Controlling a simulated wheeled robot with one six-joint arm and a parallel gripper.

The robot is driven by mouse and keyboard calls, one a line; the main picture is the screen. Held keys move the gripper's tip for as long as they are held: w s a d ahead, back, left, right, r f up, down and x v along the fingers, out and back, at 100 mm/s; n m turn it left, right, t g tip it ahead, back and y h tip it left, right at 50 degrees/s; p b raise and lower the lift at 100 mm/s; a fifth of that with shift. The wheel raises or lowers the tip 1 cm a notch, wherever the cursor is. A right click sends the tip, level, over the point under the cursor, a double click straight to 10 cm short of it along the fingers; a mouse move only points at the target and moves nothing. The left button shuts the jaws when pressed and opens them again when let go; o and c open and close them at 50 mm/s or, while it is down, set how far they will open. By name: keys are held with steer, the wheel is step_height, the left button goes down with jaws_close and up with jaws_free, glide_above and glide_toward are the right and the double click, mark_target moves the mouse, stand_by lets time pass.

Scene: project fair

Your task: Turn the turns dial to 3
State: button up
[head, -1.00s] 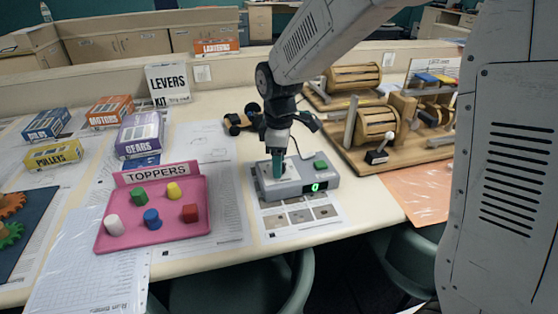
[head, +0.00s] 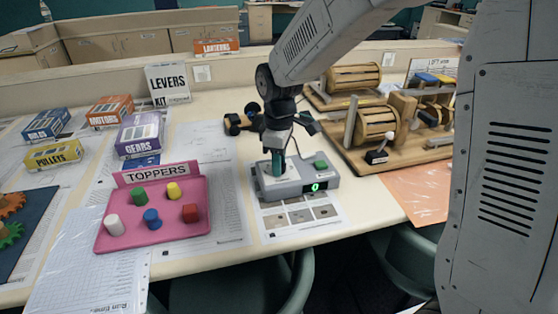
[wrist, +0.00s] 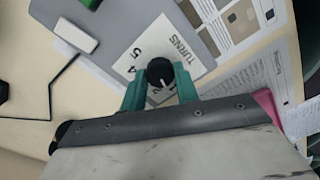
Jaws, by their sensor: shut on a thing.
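The turns dial is a black round knob (wrist: 160,72) with a white pointer line, on a white plate (wrist: 135,52) printed TURNS with the numbers 4 and 5 readable in the wrist view. The other numbers are partly hidden by my gripper. The plate is on a grey control box (head: 292,187) with a green button (head: 321,164) and a green lit display (head: 315,187) that seems to read 0. My gripper (wrist: 160,88) points down from above, its teal fingers shut on the knob from both sides. In the head view the fingers (head: 279,165) hide the knob.
A pink TOPPERS tray (head: 165,238) with several coloured pegs stands left of the box. A wooden winch rig (head: 365,160) is to the right behind. A printed sheet (head: 325,225) lies in front.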

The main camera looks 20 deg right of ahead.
steer(key=m, duration=1)
steer(key=shift+m, duration=2.2)
steer(key=o, duration=1)
steer(key=shift+c, duration=0.2)
step_height(320, 180, up, 8)
steer(key=shift+f, duration=0.1)
